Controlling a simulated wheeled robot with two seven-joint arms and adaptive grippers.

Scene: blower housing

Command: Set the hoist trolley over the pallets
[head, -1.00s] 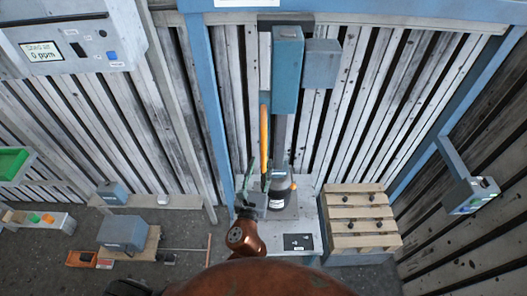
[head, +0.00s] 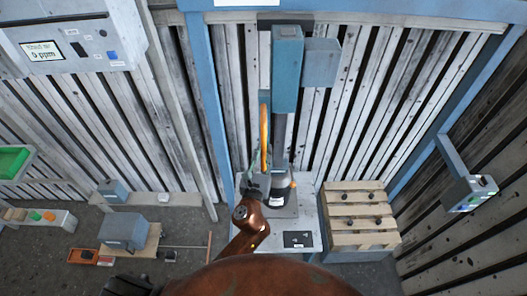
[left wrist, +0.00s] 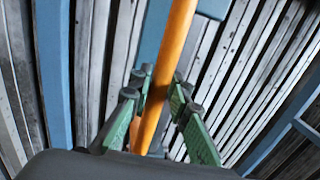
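An upright orange bar (head: 264,130) stands in front of the teal hoist column (head: 287,70), which I take as part of the hoist; which part is the trolley I cannot tell. In the left wrist view the bar (left wrist: 170,60) passes between the green fingers of my left gripper (left wrist: 161,80), which lie close against it on both sides. The left gripper (head: 256,180) also shows in the head view, low on the bar. A wooden slatted pallet (head: 352,239) lies on a grey base to the right. My right gripper is not in view.
A dark cylindrical unit (head: 280,188) stands on a light plate (head: 308,222) right beside my left gripper. A control box (head: 468,194) is on the right post. A grey panel (head: 75,35) with a display is upper left. Boxes and an orange tray (head: 82,256) lie left.

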